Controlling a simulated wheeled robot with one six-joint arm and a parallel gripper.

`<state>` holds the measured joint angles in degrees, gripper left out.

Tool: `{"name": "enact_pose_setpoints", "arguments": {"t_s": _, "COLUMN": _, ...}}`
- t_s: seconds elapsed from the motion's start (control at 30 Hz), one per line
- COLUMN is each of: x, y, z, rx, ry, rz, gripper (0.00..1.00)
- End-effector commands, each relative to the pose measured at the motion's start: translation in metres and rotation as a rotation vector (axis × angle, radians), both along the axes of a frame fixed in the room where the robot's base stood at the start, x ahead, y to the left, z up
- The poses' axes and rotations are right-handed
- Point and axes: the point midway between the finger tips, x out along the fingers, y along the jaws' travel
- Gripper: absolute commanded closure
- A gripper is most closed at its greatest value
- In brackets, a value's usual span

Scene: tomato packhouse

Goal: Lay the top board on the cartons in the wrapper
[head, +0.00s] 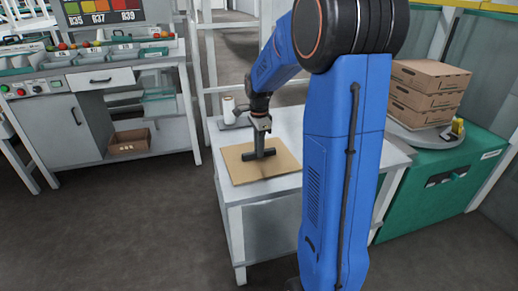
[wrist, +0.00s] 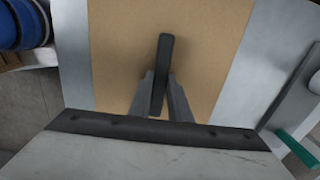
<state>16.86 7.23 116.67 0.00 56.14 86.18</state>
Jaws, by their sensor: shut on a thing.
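The top board (head: 240,172) is a flat brown sheet with a dark handle (head: 259,155) at its middle. It lies level at the white table's top, and I cannot tell if it is lifted at all. My gripper (head: 262,141) points down over it and is shut on the handle. In the wrist view, the fingers (wrist: 161,98) close on both sides of the dark handle (wrist: 165,50), with the brown board (wrist: 210,55) behind. Several brown cartons (head: 425,95) are stacked on the round grey turntable (head: 425,136) of the green wrapper (head: 415,205), at the right.
The white table (head: 231,205) carries a roll (head: 228,108) at its back left corner. My blue arm hides the table's right part and some of the wrapper. A small yellow-and-dark object (head: 457,129) is by the turntable's right edge. A grey sorting bench (head: 60,105) is at left.

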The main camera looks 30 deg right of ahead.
Motion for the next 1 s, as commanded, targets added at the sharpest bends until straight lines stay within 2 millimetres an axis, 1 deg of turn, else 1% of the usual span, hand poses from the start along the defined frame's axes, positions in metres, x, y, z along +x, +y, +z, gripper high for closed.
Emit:
{"name": "enact_pose_setpoints", "arguments": {"t_s": 0.17, "x": 0.000, "y": 0.000, "z": 0.000, "rx": 0.000, "ry": -0.001, "rz": 0.000, "gripper": 1.00}}
{"name": "enact_pose_setpoints", "arguments": {"t_s": 0.33, "x": 0.000, "y": 0.000, "z": -0.003, "rx": 0.000, "ry": -0.001, "rz": 0.000, "gripper": 1.00}}
{"name": "enact_pose_setpoints", "arguments": {"t_s": 0.37, "x": 0.000, "y": 0.000, "z": -0.003, "rx": 0.000, "ry": -0.001, "rz": 0.000, "gripper": 0.79}}
{"name": "enact_pose_setpoints", "arguments": {"t_s": 0.4, "x": 0.000, "y": 0.000, "z": -0.003, "rx": 0.000, "ry": -0.001, "rz": 0.000, "gripper": 0.69}}
{"name": "enact_pose_setpoints", "arguments": {"t_s": 0.43, "x": 0.000, "y": 0.000, "z": -0.003, "rx": 0.000, "ry": -0.001, "rz": 0.000, "gripper": 0.65}}
{"name": "enact_pose_setpoints", "arguments": {"t_s": 0.77, "x": 0.000, "y": 0.000, "z": -0.001, "rx": 0.000, "ry": -0.001, "rz": 0.000, "gripper": 0.65}}
{"name": "enact_pose_setpoints", "arguments": {"t_s": 0.87, "x": 0.000, "y": 0.000, "z": 0.006, "rx": 0.000, "ry": -0.002, "rz": 0.000, "gripper": 0.65}}
{"name": "enact_pose_setpoints", "arguments": {"t_s": 1.0, "x": 0.000, "y": 0.000, "z": 0.027, "rx": -0.001, "ry": -0.005, "rz": 0.000, "gripper": 0.65}}
